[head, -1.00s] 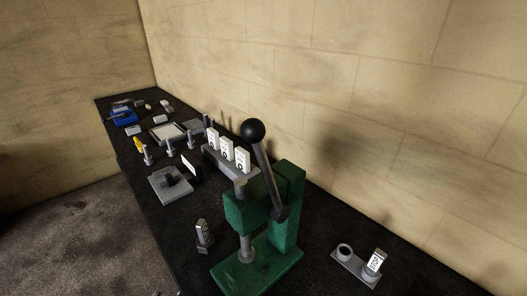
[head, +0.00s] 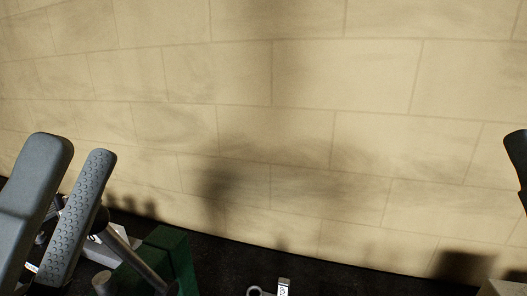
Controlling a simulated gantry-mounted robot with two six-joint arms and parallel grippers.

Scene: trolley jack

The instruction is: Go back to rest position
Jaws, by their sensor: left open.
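My left gripper (head: 76,170) is at the lower left of the head view. Its two grey finger pads, one of them studded, point up with a gap between them, and nothing is seen held. It stands in front of the bench and partly hides the things there. A dark part at the right edge (head: 517,160) looks like a piece of my right gripper. It is mostly cut off, so its jaws cannot be judged.
A green press (head: 175,258) with a grey lever (head: 135,258) stands beside the left gripper, cut by the lower edge. A small white-labelled block (head: 283,286) sits on the black bench (head: 225,262). The beige wall (head: 300,120) behind is bare. A pale box-like thing (head: 503,288) is at lower right.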

